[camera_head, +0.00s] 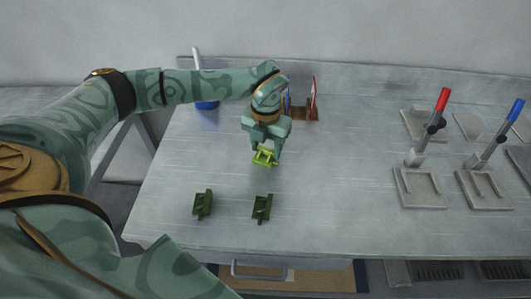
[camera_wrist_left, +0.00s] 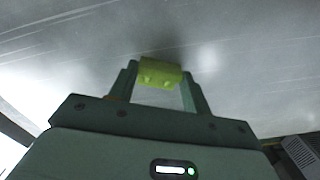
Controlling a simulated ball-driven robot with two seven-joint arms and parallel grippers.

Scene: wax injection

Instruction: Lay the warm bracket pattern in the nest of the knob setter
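A bright yellow-green bracket pattern (camera_head: 265,157) is between the fingertips of my left gripper (camera_head: 266,149), over the middle of the table. In the left wrist view the bracket (camera_wrist_left: 160,72) spans the two fingertips of the left gripper (camera_wrist_left: 158,80), which look closed on its ends. Its height above the table is hard to tell. Two lever devices stand at the right, one with a red handle (camera_head: 443,99) and one with a blue handle (camera_head: 516,110). Each has a grey base plate with raised edges. I cannot tell which is the knob setter. My right gripper is not in view.
Two dark green brackets (camera_head: 203,204) (camera_head: 262,208) lie near the table's front. A blue cup (camera_head: 206,104) with a white stick and a brown rack (camera_head: 303,113) with red and blue uprights stand at the back. The table (camera_head: 340,180) is clear between bracket and devices.

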